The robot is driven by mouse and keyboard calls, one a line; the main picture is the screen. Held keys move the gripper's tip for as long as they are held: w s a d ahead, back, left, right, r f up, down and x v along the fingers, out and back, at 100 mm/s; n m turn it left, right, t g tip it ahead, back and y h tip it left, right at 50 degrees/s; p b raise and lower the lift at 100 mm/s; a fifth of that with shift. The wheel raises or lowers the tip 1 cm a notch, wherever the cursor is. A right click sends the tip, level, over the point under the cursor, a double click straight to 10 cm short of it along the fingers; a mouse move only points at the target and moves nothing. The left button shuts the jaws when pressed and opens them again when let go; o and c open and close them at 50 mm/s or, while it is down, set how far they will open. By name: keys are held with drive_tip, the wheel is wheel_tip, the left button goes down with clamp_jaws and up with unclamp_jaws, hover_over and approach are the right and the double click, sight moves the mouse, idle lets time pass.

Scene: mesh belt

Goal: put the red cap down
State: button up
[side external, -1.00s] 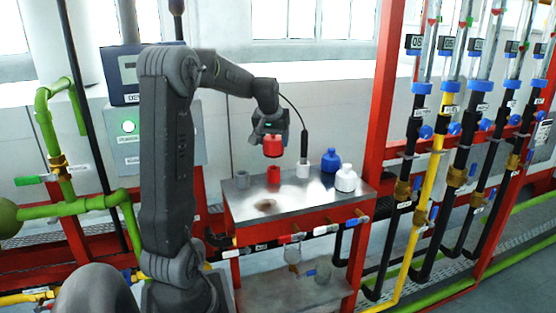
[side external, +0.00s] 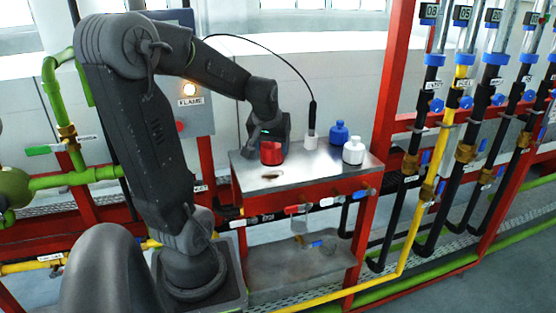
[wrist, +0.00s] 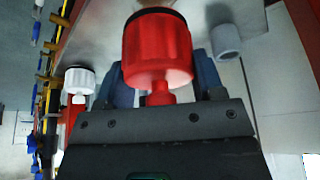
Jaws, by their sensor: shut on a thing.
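The red cap (wrist: 157,48) fills the top middle of the wrist view, wide with a narrow neck toward my gripper. My gripper (wrist: 165,80) is shut on it, with blue-grey fingers on both sides. In the side view the red cap (side external: 271,153) is low over the left part of the metal table (side external: 285,178), under my gripper (side external: 268,139). The red holder seen there earlier is not distinguishable from the cap now. I cannot tell whether the cap touches anything beneath it.
A grey cup (wrist: 226,40) stands close beside the cap. A black rod in a white holder (side external: 311,141), a blue bottle (side external: 339,133) and a white bottle (side external: 353,151) stand to the right. The table's front is mostly clear. A red post (side external: 391,110) rises beyond its right end.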

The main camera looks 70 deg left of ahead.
drive_tip(key=shift+f, duration=2.1)
drive_tip(key=shift+f, duration=0.2)
drive_tip(key=o, duration=0.9)
drive_tip(key=v, duration=1.2)
drive_tip(key=d+m+t+h, duration=0.1)
drive_tip(key=d+m, duration=0.2)
drive_tip(key=d, duration=0.4)
drive_tip(key=d+f+m+t+h, duration=0.1)
drive_tip(key=d+m, duration=0.3)
drive_tip(key=d, duration=0.4)
drive_tip(key=d+f+m+t+h, duration=0.1)
drive_tip(key=d+m, duration=0.3)
drive_tip(key=d, duration=0.3)
drive_tip(key=shift+s+d+h, duration=0.2)
drive_tip(key=shift+s+h, duration=0.1)
drive_tip(key=shift+s, duration=0.1)
